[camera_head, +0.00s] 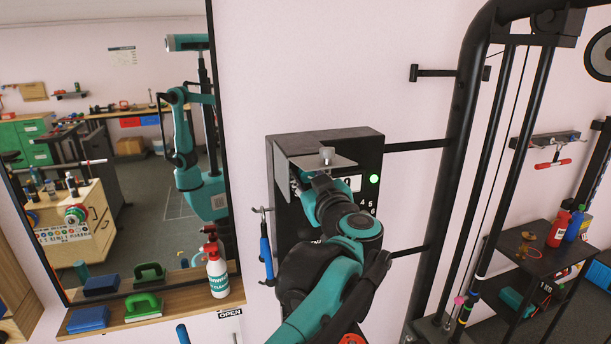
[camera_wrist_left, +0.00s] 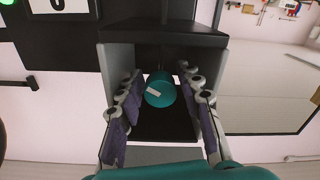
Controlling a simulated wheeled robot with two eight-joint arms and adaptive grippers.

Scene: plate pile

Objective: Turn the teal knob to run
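The teal knob (camera_wrist_left: 160,92), with a white pointer mark on its face, shows in the left wrist view inside a recess between grey side plates. My left gripper (camera_wrist_left: 160,86) is open, with one purple-padded finger on each side of the knob. Narrow gaps seem to separate the fingers from it; contact is not clear. In the head view my left arm covers the knob and most of the gripper against the black control box (camera_head: 283,170). The run label cannot be made out. My right gripper is not in view.
A grey hood plate (camera_head: 322,162) juts out over the knob's place. A lit green lamp (camera_head: 374,178) is on the box. A blue-handled tool (camera_head: 265,258) hangs left of it. A mirror stands left above a shelf (camera_head: 185,300) with a spray bottle (camera_head: 216,270). Black frame posts stand right.

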